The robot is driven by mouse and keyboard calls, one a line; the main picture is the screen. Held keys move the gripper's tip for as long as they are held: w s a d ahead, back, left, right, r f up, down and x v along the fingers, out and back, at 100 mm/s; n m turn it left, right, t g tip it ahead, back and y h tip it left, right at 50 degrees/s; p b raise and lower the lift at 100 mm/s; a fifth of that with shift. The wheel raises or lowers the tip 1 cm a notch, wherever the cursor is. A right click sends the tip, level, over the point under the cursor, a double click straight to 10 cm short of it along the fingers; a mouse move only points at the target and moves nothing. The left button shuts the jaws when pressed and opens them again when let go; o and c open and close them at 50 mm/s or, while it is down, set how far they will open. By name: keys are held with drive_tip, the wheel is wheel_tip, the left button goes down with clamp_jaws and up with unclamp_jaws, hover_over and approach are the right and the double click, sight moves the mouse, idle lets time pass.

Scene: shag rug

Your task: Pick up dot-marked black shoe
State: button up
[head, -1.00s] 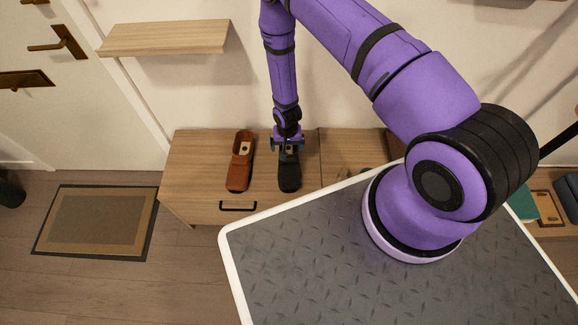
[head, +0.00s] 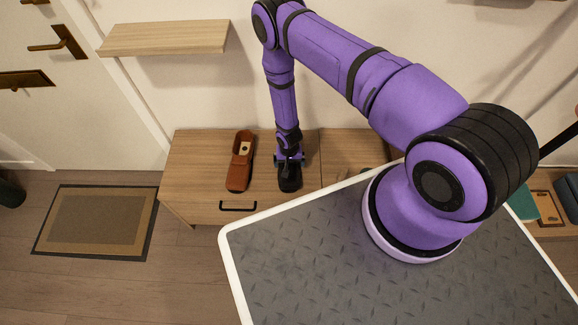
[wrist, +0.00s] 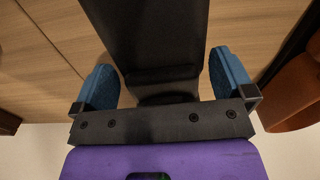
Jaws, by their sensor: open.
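The black shoe (head: 290,182) lies on the wooden cabinet top, its toe toward the front edge. My gripper (head: 289,159) is above the shoe and hides its rear part in the head view. In the wrist view the black shoe (wrist: 157,45) runs between the two blue fingers of my gripper (wrist: 160,85). The fingers are open, one on each side, with a gap showing beside the shoe. A dot mark on the shoe cannot be made out.
A brown shoe (head: 240,162) stands on the cabinet (head: 190,165) to the left of the black one; it also shows in the wrist view (wrist: 295,92). A wooden shelf (head: 165,38) is on the wall at upper left. A doormat (head: 97,220) lies on the floor.

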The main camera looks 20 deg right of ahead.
drive_tip(key=shift+f, duration=0.9)
drive_tip(key=c, duration=0.8)
